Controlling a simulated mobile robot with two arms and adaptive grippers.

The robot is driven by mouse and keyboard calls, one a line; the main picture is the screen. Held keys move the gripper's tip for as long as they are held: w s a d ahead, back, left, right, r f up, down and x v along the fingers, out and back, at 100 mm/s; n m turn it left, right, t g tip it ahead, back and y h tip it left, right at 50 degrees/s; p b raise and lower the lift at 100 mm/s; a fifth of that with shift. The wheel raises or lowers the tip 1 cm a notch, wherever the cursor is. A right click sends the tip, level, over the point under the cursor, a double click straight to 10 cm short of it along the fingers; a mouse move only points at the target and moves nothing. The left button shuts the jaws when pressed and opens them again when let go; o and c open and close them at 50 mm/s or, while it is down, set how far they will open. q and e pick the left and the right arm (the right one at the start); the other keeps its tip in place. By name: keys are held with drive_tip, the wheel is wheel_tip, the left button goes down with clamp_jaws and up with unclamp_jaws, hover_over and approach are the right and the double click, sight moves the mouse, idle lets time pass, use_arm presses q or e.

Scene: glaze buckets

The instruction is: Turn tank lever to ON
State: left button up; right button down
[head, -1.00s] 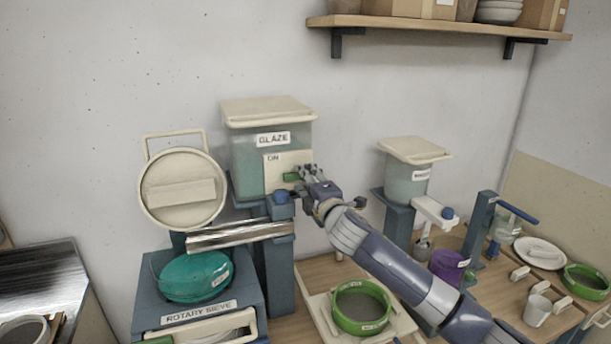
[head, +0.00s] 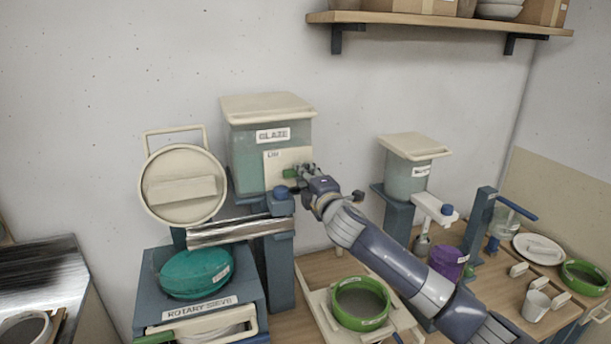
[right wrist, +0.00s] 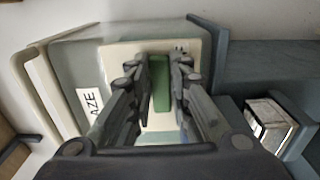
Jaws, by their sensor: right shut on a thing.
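The glaze tank (head: 245,150) is a pale see-through box with a cream lid and a GLAZE label, on a blue stand. On its front is a cream plate (head: 275,158) marked ON near its top. The green tank lever (head: 288,173) sits on this plate; in the right wrist view the lever (right wrist: 159,84) lies between the two fingers. My right gripper (head: 303,173) is at the plate, shut on the lever; the right wrist view shows the fingers (right wrist: 160,95) on either side of it. My left gripper is not in view.
A silver chute (head: 240,231) runs below the tank above the rotary sieve (head: 208,290), which holds a teal bowl (head: 195,273). A second, smaller tank (head: 407,175) stands to the right.

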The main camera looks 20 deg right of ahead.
sight(286, 158)
drive_tip(key=r+n+p, duration=0.1)
drive_tip(key=n, duration=0.3)
drive_tip(key=a+r+n+p, duration=0.1)
drive_tip(key=n, duration=0.3)
drive_tip(key=a+r+n+p, duration=0.1)
drive_tip(key=n, duration=0.3)
drive_tip(key=shift+r, duration=0.2)
drive_tip(key=n, duration=0.1)
drive_tip(key=a+n, duration=0.1)
drive_tip(key=n, duration=0.1)
drive_tip(key=shift+r, duration=0.15)
drive_tip(key=shift+a+n, duration=0.25)
drive_tip(key=shift+n, duration=0.45)
drive_tip(key=shift+a+n, duration=0.25)
drive_tip(key=shift+n, duration=0.45)
drive_tip(key=shift+s, duration=0.1)
drive_tip(key=c, duration=1.5)
unclamp_jaws()
